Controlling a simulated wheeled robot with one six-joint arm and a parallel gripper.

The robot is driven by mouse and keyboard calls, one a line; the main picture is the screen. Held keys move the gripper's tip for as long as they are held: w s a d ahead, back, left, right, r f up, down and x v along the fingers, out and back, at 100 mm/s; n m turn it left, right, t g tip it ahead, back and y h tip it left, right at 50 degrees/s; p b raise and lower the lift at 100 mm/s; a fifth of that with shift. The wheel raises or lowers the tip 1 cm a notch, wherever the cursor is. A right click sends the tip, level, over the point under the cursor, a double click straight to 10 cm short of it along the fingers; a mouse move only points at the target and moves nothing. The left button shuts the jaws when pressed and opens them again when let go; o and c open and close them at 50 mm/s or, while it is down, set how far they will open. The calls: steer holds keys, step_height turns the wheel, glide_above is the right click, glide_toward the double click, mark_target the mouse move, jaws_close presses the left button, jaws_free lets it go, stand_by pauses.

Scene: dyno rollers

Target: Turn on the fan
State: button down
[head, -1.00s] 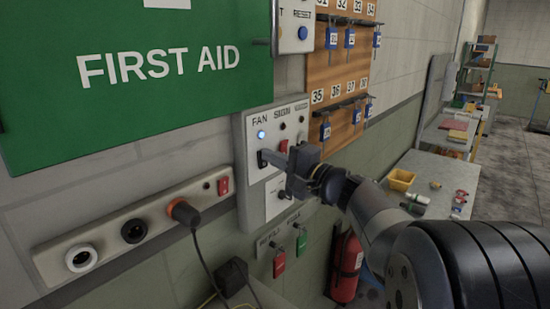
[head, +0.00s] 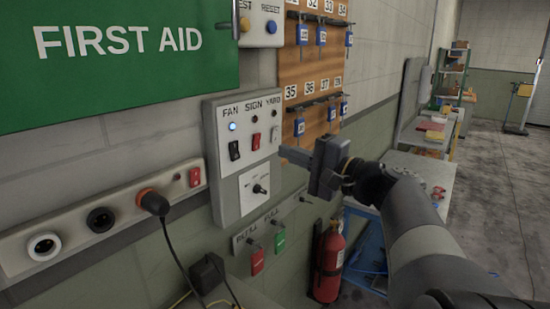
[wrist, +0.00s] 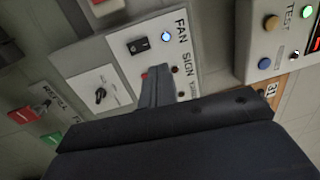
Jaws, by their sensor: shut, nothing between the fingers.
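The grey switch panel (head: 222,193) on the wall bears the labels FAN, SIGN and YARD. The black fan switch (head: 234,150) is at its left, and the small lamp above it (head: 232,127) glows blue-white. The fan switch (wrist: 139,45) and its lit lamp (wrist: 166,37) also show in the wrist view. No fan is in view. My gripper (head: 284,151) is shut and empty. Its tips are to the right of the fan switch and apart from it, by the panel's right edge. In the wrist view, my fingers (wrist: 157,76) hide part of the panel.
A red switch (head: 255,141) and a pale switch (head: 274,134) sit beside the fan switch, with a black knob (head: 262,189) below. A socket strip (head: 70,235) with an orange plug (head: 152,202) is at left. A fire extinguisher (head: 328,262) stands lower right.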

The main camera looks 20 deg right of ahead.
steer(key=shift+v, duration=0.8)
steer(key=shift+r, duration=0.25)
steer(key=shift+w+a, duration=0.1)
